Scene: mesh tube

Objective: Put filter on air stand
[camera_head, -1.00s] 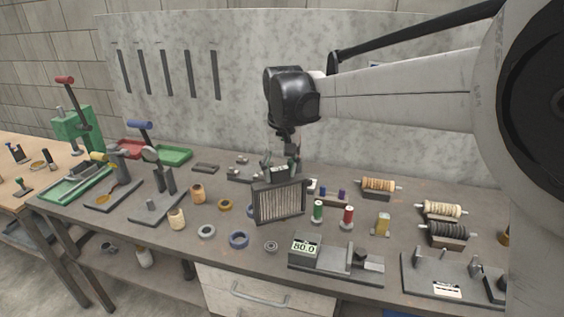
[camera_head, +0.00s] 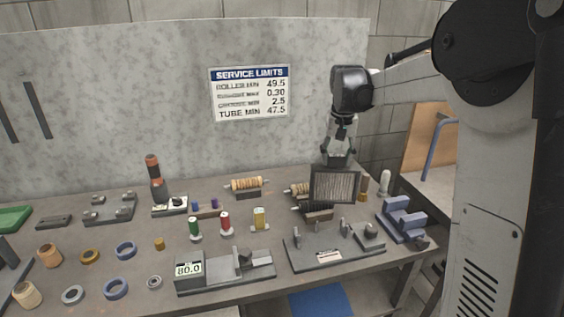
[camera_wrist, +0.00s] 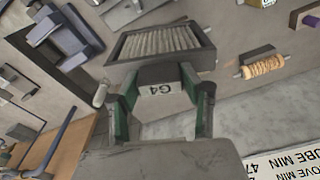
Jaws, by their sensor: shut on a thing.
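My gripper (camera_head: 338,160) is shut on the filter (camera_head: 335,187), a dark rectangular frame with pale vertical pleats. It holds the filter upright above the right part of the bench, partly covering the rollers behind. In the wrist view, my gripper (camera_wrist: 162,92) grips a block marked G4 on the edge of the filter (camera_wrist: 160,42), pleats showing. I cannot tell for sure which fixture is the air stand. A blue-grey stand (camera_head: 402,220) with raised blocks sits at the bench's right end, right of the filter; it also shows at the wrist view's upper left (camera_wrist: 68,36).
A grey plate with posts (camera_head: 320,254) lies in front of the filter. A gauge reading 80.0 (camera_head: 190,269), small spools and a tan-wound roller (camera_head: 247,184) stand to the left. A white bottle-like object (camera_head: 385,181) stands behind the blue-grey stand. The wall sign (camera_head: 250,92) is behind.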

